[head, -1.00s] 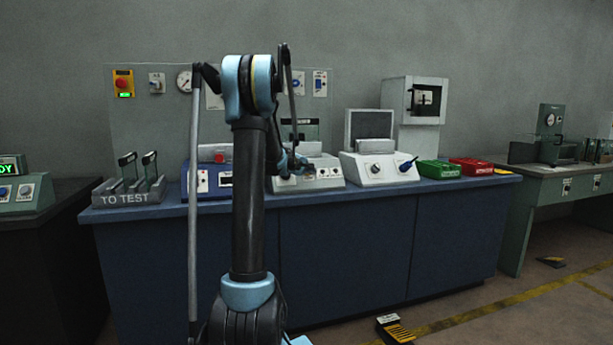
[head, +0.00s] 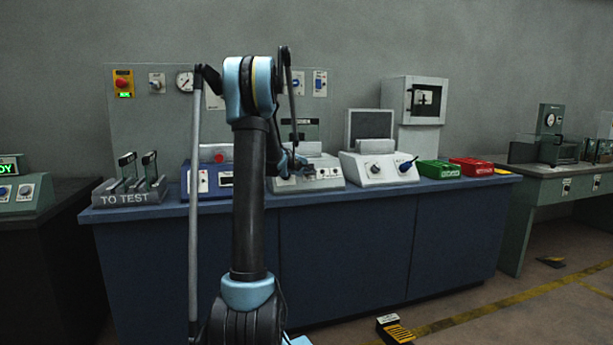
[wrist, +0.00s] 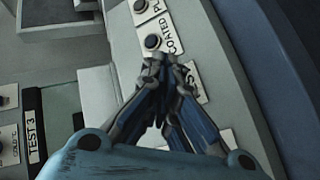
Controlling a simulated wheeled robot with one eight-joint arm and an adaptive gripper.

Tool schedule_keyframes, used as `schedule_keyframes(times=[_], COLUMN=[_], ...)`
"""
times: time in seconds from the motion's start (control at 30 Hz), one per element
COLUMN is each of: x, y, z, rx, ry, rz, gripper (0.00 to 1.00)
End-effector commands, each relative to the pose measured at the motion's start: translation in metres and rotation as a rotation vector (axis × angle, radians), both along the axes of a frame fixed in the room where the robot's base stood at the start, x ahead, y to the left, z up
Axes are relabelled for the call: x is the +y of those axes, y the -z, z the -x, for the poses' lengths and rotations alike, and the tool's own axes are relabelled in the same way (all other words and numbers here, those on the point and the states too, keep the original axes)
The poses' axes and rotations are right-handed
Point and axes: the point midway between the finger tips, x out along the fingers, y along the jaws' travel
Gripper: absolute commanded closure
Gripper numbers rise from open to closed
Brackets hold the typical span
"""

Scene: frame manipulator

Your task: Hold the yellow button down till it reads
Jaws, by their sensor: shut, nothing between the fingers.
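My gripper (wrist: 158,64) is shut and empty, its fingertips together over the front panel of a pale grey console (wrist: 218,75). In the wrist view a dark round button (wrist: 152,42) stands beside a label reading COATED (wrist: 172,36), just beyond the tips. Another dark button (wrist: 140,6) is further up. A label (wrist: 192,82) ending in ST is partly hidden by the fingers. I see no yellow button; the fingers cover part of the panel. I cannot tell whether the tips touch it. In the head view the console (head: 325,174) is on the blue bench, partly behind my arm.
A blue tester (head: 203,181) is left of the console, and a TO TEST rack (head: 125,198) further left. A grey unit with a screen (head: 378,172), a green bin (head: 441,172) and a red bin (head: 471,167) stand to the right. The bench front (head: 400,245) is clear.

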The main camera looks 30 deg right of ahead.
Motion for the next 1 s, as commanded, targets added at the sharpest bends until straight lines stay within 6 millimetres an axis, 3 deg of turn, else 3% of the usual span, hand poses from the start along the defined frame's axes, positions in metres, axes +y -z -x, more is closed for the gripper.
schedule_keyframes(times=[1.0], x=[-0.0015], y=[0.0049], z=[-0.0064], rx=[0.000], ry=[0.000], rz=[0.000], gripper=[1.00])
